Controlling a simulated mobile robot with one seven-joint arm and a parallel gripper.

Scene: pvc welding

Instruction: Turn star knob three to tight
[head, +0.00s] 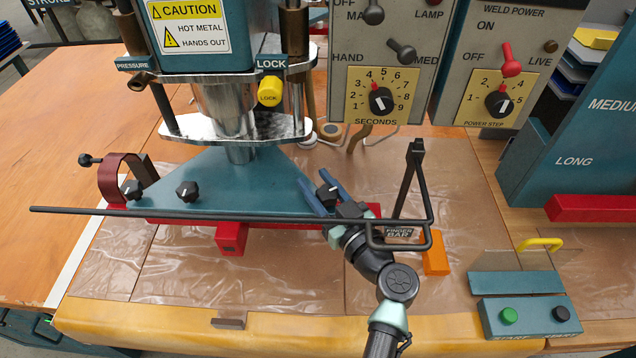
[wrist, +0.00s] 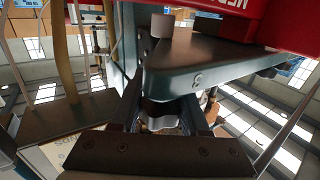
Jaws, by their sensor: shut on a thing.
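Three black star knobs sit along the front of the teal press plate (head: 235,185): a left one (head: 132,190), a middle one (head: 187,191) and a right one (head: 327,194). My gripper (head: 322,196) reaches the right-hand knob from the front right, its two blue fingers on either side of it. In the wrist view my gripper (wrist: 163,118) is closed around a grey lobed knob (wrist: 160,116) beside the plate. The knob's pointer and any tight mark cannot be read.
A black finger bar (head: 398,232) runs across the plate's front, close to my wrist. An orange block (head: 435,253) lies right of my arm. Red blocks (head: 231,238) sit under the plate. A start button box (head: 528,317) stands front right. The front left sheet is clear.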

